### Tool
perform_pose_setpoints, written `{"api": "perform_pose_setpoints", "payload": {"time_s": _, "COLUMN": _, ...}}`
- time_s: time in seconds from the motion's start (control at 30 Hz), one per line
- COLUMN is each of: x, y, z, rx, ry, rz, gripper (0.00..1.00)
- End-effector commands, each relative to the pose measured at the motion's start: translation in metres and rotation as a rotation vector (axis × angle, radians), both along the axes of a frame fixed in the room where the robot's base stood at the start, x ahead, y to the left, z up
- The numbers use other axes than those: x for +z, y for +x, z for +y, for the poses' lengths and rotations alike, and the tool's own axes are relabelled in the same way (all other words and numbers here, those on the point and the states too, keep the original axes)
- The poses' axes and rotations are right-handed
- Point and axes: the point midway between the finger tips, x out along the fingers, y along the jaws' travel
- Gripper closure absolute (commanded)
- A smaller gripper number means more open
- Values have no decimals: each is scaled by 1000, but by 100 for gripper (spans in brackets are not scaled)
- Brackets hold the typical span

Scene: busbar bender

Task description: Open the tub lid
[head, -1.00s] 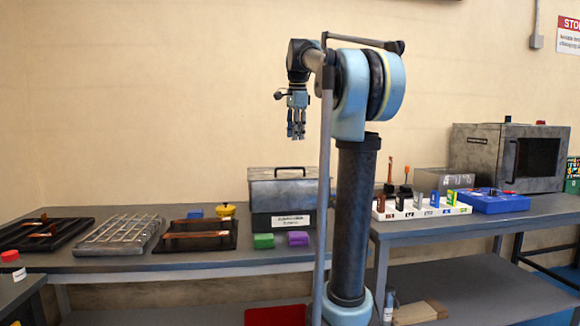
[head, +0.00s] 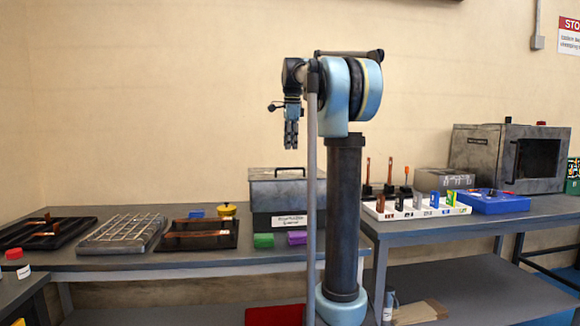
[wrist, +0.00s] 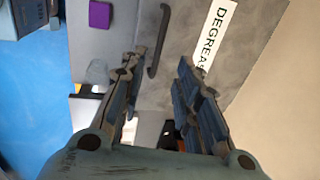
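My gripper (head: 291,145) hangs pointing down, above the lid in the picture and apart from the handle. In the wrist view my gripper (wrist: 158,66) has its fingers apart and empty. The dark handle (wrist: 159,42) shows beyond and between them, beside a white label reading "DEGREAS" (wrist: 213,35).
Green (head: 263,240) and purple (head: 297,237) blocks lie before the tub. A yellow pot (head: 228,209), black trays (head: 200,243) and a wire rack (head: 122,235) stand left. A white holder (head: 416,212) and blue box (head: 493,202) are on the right bench.

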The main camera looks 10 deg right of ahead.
Motion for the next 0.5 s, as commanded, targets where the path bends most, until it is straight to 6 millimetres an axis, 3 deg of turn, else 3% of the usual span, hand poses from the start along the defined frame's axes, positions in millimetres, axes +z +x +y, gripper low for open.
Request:
{"api": "perform_pose_setpoints", "payload": {"time_s": 0.3, "x": -55, "y": 11, "z": 0, "rx": 0, "ry": 0, "rz": 0, "gripper": 70}}
{"api": "perform_pose_setpoints", "payload": {"time_s": 0.5, "x": -79, "y": 15, "z": 0, "rx": 0, "ry": 0, "rz": 0, "gripper": 70}}
